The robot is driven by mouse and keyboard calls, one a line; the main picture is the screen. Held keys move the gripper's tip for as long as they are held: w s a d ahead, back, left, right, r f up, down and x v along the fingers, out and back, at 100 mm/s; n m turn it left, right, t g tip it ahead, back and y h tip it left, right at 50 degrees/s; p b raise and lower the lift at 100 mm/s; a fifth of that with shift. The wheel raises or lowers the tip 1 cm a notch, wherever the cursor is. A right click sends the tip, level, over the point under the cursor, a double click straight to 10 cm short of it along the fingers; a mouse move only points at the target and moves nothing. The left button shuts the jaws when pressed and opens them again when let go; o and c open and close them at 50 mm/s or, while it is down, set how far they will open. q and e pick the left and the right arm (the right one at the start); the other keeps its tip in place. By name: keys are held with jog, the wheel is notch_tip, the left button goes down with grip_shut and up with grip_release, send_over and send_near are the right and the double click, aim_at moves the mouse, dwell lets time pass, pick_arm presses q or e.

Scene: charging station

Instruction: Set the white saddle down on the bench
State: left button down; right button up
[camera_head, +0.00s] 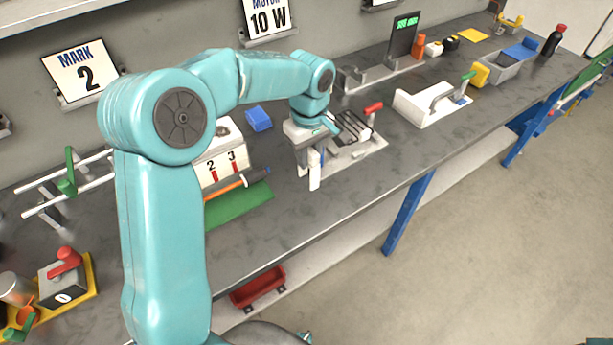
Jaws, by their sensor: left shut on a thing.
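My left gripper (308,164) comes in from the left and points down over the bench (290,221), in front of a pale plate (367,148) with a dark ribbed block and a red lever. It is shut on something. A small white piece (315,183) shows at its fingertips and looks like the white saddle, but it is hard to part from the pale fingers. Whether it touches the bench I cannot tell. My right gripper is not in view.
A white box marked 2 and 3 (228,149) and a green mat (238,205) lie left of the gripper. A blue block (258,118) is behind it. A white fixture (420,108) stands to the right. The front bench strip is bare.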

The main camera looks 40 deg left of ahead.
pick_arm(q)
notch_tip(320, 180, down, 8)
jog(key=shift+f, duration=0.2)
jog(key=shift+r, duration=0.1)
jog(key=shift+d, duration=0.1)
jog(key=c, duration=0.9)
grip_release()
jog(key=shift+f, duration=0.2)
jog(key=shift+r, duration=0.1)
